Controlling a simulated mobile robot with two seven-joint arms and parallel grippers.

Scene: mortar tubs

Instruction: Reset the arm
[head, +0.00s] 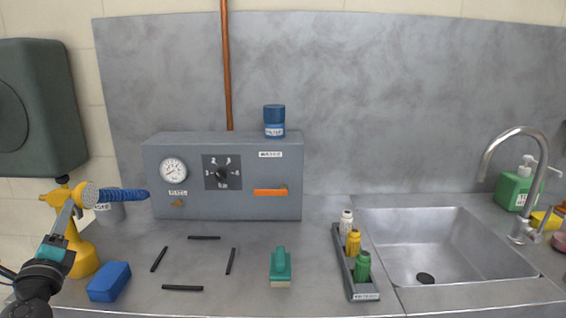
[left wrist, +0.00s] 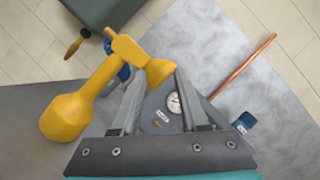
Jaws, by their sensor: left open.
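My left gripper (head: 70,208) reaches up from the lower left corner in the head view. It is open, with its fingers pointing up beside a yellow bottle-like thing (head: 80,256) with a nozzle head. In the left wrist view my left gripper (left wrist: 158,74) has its two fingers spread apart. The yellow thing (left wrist: 72,117) lies beyond the fingers there, and its flared end shows between the fingertips. I cannot tell whether they touch. No held object shows. My right gripper is in neither view.
A grey gauge box (head: 230,205) stands against the metal backboard, with a blue jar (head: 274,118) on top. A blue block (head: 109,282), several black sticks (head: 204,237), a teal brush (head: 280,266) and a bottle tray (head: 345,268) lie on the counter. A sink (head: 440,240) is at right.

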